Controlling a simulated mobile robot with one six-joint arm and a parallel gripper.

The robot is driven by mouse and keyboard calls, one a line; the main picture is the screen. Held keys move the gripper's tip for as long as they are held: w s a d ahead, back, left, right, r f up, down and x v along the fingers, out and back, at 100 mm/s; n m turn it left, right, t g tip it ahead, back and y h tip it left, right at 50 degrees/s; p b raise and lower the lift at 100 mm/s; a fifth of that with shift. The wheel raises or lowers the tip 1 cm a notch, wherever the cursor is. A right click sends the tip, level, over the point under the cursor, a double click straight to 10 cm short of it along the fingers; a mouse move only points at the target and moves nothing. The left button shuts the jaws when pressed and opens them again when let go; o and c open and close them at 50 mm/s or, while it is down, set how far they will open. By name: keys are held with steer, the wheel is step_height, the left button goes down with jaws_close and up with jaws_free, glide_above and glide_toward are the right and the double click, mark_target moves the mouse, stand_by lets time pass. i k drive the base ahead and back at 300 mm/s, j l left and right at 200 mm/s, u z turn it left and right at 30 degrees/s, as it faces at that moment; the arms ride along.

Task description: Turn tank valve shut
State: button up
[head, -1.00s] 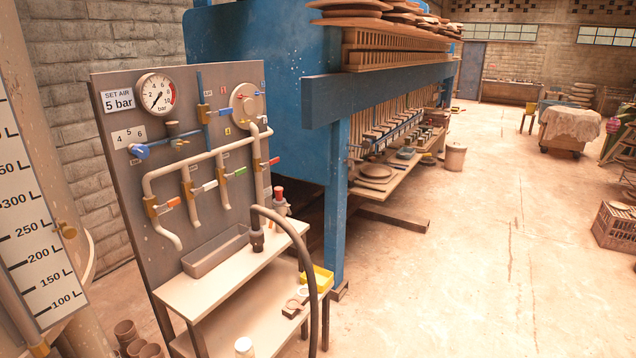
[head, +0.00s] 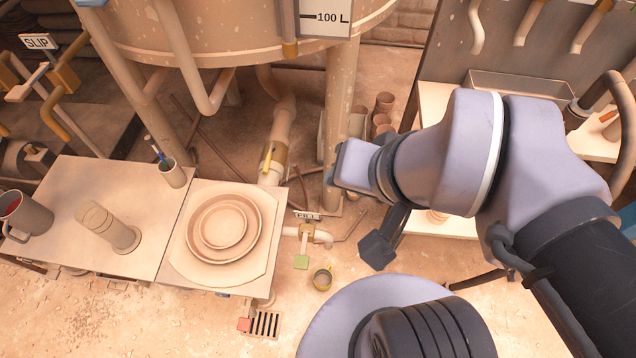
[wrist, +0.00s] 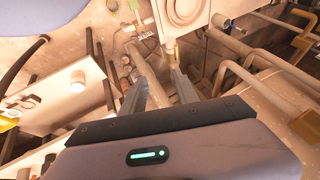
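The tank (head: 230,35) stands at the top of the head view. A thick pale pipe (head: 282,125) drops from it to a brass valve (head: 275,160) with a yellow lever, which I take as the tank valve. The lever (head: 267,160) points roughly along the pipe. My gripper is right of this valve and apart from it in the head view, where my wrist hides most of it. In the wrist view my gripper (wrist: 156,84) has its two fingers apart with nothing held between them. Pipes show beyond the fingers; I cannot tell the yellow lever there.
Pots (head: 383,103) and the panel's shelf (head: 434,100) are near my arm. A floor drain (head: 265,324) lies in front.

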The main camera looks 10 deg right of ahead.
mark_target(272, 146)
steer(key=i+l+u, duration=0.1)
steer(key=i+u, duration=0.25)
steer(key=i+l+u, duration=0.15)
steer(key=u, duration=0.15)
steer(key=k+j+z, duration=0.3)
steer(key=z, duration=0.2)
steer(key=i+j, duration=0.3)
steer(key=i, duration=0.1)
